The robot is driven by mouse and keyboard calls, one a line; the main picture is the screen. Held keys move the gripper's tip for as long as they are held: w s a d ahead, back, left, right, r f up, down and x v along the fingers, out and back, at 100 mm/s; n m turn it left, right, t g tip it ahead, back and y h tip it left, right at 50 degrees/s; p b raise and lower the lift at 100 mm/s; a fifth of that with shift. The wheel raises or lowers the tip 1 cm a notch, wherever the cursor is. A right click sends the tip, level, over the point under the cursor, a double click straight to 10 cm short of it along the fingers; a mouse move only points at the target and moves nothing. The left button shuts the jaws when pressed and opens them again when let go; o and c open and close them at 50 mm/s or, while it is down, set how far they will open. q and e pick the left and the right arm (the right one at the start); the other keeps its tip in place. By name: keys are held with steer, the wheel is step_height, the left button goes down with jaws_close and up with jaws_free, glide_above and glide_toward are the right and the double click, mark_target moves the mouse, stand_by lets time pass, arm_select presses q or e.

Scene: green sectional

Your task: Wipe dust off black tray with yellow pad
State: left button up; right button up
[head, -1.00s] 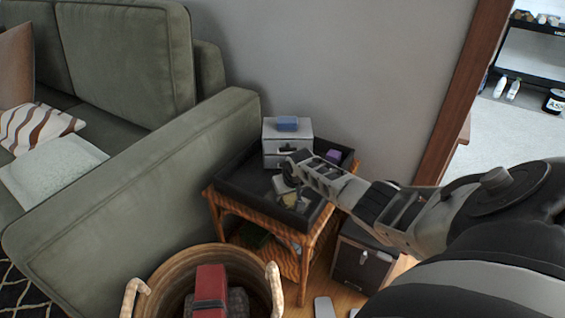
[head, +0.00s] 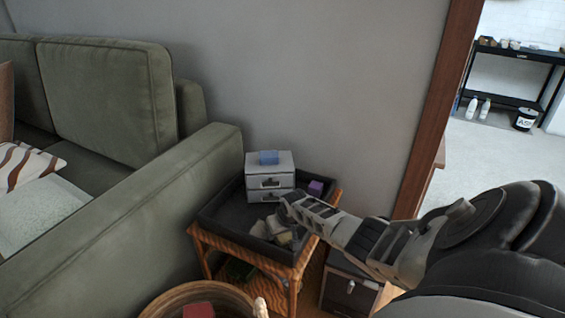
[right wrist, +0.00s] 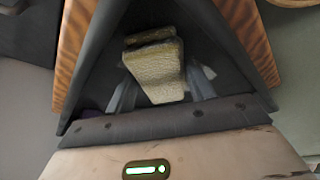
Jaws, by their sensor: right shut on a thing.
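The black tray (head: 222,207) sits on a wicker side table beside the sofa arm. It also fills the upper middle of the right wrist view (right wrist: 88,78). The yellow pad (right wrist: 155,75) is between the fingers of my right gripper (right wrist: 162,90), which is shut on it. In the head view the pad (head: 284,238) is low over the tray's front part; whether it touches the tray floor I cannot tell. I cannot make out dust on the tray. My left gripper is not in view.
A small white drawer box (head: 270,178) with a blue item (head: 268,157) on top stands at the tray's back. A purple block (head: 316,187) is at its back right. A wicker basket (head: 165,305) is in front, a dark cabinet (head: 345,290) right of the table.

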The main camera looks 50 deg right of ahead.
steer(key=shift+w+a+f+b, duration=0.15)
steer(key=shift+w+a+b, duration=0.1)
steer(key=shift+w, duration=0.15)
steer(key=shift+w+a+f+b, duration=0.15)
steer(key=shift+w+b, duration=0.1)
steer(key=shift+w, duration=0.15)
steer(key=shift+w+a+r, duration=0.15)
steer(key=shift+w, duration=0.35)
steer(key=shift+w+a+b, duration=0.25)
steer(key=shift+w+b, duration=0.65)
steer(key=shift+b, duration=0.25)
steer(key=shift+w+a+b, duration=0.2)
steer(key=shift+w+b, duration=0.35)
steer(key=shift+w, duration=0.15)
steer(key=shift+r, duration=0.15)
steer(key=shift+r, duration=0.1)
step_height(320, 180, up, 6)
steer(key=p, duration=0.6)
